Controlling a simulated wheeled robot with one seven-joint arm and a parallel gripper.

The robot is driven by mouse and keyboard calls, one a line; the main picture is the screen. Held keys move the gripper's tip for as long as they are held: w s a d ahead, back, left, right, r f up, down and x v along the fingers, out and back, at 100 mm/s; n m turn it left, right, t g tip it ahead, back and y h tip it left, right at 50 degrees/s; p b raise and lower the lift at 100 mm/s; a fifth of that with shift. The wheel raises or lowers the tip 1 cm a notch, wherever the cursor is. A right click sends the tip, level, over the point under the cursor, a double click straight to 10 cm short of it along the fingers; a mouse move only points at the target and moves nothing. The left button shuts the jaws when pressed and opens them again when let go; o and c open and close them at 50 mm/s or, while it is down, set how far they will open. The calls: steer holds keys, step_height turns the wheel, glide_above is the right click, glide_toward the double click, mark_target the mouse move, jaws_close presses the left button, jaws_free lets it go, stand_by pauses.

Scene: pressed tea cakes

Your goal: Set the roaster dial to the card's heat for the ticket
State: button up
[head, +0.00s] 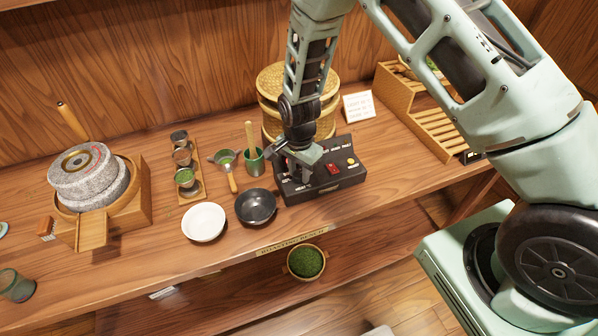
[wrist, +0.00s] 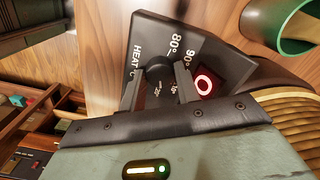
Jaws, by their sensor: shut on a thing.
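The roaster control box (head: 326,186) is black and stands on the bench under my arm. My gripper (head: 301,178) points down at its left part and is shut on the round black heat dial (wrist: 159,72), with a finger on each side in the wrist view. Around the dial I read "HEAT °C", "80°" and "90°"; other marks are partly hidden and the dial's pointer is not clear. I cannot pick out a ticket.
A lit red switch (wrist: 204,84) sits beside the dial. A woven steamer (head: 270,84) stands behind the box. A green cup (head: 254,160), a black bowl (head: 256,206) and a white bowl (head: 204,222) are to the left. A wooden rack (head: 432,128) is to the right.

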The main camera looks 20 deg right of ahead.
mark_target(299, 174)
steer(key=n+b, duration=0.1)
steer(key=n, duration=0.2)
steer(key=shift+n+b, duration=0.3)
steer(key=n+b, duration=0.1)
steer(key=n, duration=0.2)
steer(key=shift+n, duration=0.3)
steer(key=n+b, duration=0.2)
steer(key=n, duration=0.4)
steer(key=shift+w+n, duration=0.1)
steer(key=shift+n, duration=0.2)
steer(key=shift+r, duration=0.1)
steer(key=o, duration=0.7)
step_height(299, 174, up, 17)
steer(key=b, duration=0.3)
steer(key=shift+r, duration=0.2)
